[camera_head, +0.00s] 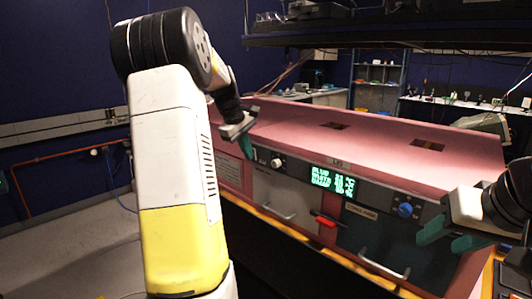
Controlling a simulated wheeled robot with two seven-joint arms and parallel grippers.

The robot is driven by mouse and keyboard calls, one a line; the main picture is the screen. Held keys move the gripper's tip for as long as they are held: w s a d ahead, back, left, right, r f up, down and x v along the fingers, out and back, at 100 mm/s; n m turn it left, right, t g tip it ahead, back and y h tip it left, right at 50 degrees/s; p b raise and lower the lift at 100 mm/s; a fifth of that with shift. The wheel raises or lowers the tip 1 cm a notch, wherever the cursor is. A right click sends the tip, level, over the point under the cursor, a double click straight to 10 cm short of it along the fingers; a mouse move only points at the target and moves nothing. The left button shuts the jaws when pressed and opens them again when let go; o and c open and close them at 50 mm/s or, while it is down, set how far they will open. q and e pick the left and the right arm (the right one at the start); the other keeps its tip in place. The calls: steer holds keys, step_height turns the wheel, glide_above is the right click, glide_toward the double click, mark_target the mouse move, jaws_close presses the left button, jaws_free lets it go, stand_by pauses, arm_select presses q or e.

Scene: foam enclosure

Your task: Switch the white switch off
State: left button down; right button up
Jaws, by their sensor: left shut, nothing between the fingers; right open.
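The white switch (277,163) is a small white round knob on the dark strip of the pink panel, left of the lit display. Its on or off position is too small to read. My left gripper (246,147) is shut and empty, with green fingertips pointing down. In the picture it is just left of and above the white switch, with a small gap between them. My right gripper (451,237) is open and empty at the right, in front of the panel's right end, right of the blue knob.
The display (331,180) shows green text. A blue knob (404,210) sits right of it, and a red handle (326,219) below it. Drawer handles (385,268) stick out below. A yellow-orange edge (330,255) runs along the front. My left arm hides part of the left side.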

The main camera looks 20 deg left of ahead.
arm_select(q)
steer(key=shift+r, duration=0.8)
